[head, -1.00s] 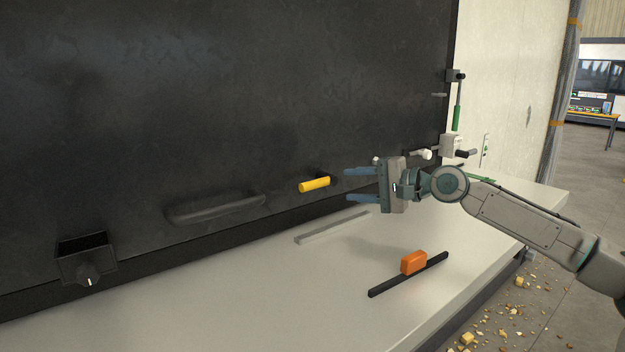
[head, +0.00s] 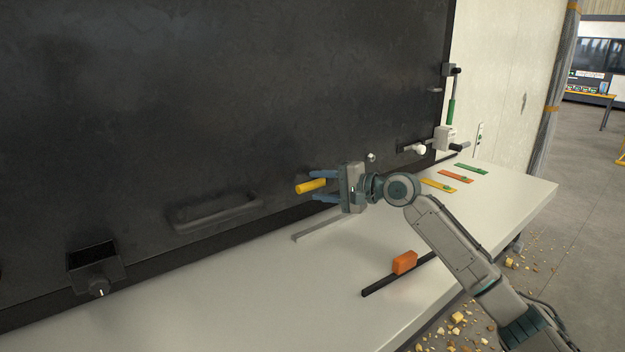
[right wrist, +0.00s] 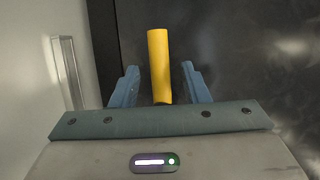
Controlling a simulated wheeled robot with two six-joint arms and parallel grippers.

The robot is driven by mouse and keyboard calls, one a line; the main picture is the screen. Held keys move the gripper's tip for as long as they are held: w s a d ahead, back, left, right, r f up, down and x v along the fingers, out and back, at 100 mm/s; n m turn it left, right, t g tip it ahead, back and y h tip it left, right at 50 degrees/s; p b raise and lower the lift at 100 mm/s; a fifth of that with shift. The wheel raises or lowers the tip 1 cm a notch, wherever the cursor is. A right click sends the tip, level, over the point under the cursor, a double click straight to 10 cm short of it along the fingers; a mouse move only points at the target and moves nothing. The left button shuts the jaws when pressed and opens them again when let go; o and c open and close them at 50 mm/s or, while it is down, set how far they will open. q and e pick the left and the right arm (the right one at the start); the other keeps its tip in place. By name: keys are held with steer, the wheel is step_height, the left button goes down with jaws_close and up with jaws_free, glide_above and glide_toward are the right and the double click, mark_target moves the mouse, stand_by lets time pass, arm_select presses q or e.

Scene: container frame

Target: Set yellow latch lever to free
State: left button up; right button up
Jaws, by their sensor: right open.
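The yellow latch lever (head: 311,186) sticks out from the dark upright panel, a short yellow cylinder lying nearly level in the head view. My right gripper (head: 316,186) is open, with one blue finger above the lever and one below it. In the right wrist view the yellow lever (right wrist: 159,62) lies between the two blue fingers of the open gripper (right wrist: 160,88), with gaps on both sides. The lever's mount is hidden behind the gripper in the head view. My left gripper is not in view.
A recessed handle (head: 215,212) and a black box with a knob (head: 97,270) are on the panel to the left. Coloured plates (head: 455,177) lie at the bench's far right.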

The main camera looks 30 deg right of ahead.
steer(key=shift+p+x, duration=0.5)
steer(key=shift+x, duration=0.95)
jaws_close()
